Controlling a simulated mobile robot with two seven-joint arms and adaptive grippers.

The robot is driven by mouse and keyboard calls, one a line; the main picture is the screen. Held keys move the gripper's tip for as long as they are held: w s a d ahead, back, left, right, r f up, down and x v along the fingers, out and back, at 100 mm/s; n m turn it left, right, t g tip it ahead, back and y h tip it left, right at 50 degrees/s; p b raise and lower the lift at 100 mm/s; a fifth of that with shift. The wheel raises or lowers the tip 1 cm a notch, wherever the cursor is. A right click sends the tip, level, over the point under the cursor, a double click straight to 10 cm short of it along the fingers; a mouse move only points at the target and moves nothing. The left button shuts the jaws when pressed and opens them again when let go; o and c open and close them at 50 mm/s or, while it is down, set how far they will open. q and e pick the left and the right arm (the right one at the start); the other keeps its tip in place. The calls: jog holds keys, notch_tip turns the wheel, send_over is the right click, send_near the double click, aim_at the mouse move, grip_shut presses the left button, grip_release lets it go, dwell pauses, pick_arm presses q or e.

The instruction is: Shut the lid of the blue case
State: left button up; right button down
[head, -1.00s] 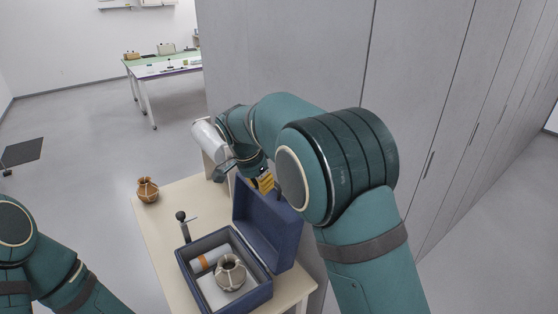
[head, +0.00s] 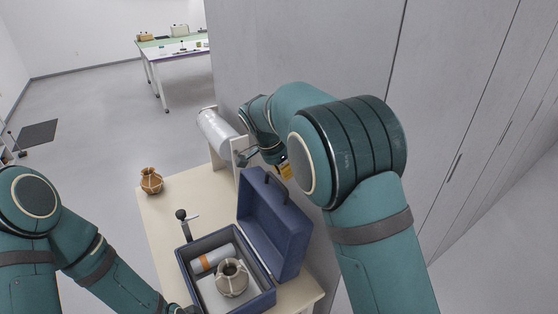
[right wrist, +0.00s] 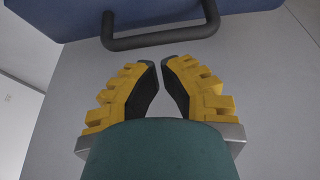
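The blue case (head: 184,264) stands on the table with its lid (head: 272,228) raised, leaning upright at the right side. My right gripper (head: 286,170) is behind the lid's top edge, partly hidden by my arm. In the right wrist view its yellow fingers (right wrist: 160,68) are a small gap apart at the tips, with nothing between them. The lid's dark handle (right wrist: 160,36) is just beyond the tips.
A brown jar (head: 151,181) stands at the table's far left corner. A dark-knobbed stand (head: 183,226) is next to the case. A white roll on a holder (head: 216,131) is at the back. A grey wall (head: 330,50) closes off the right side.

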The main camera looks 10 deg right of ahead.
jog(key=shift+x, duration=1.1)
jog(key=shift+a, duration=0.1)
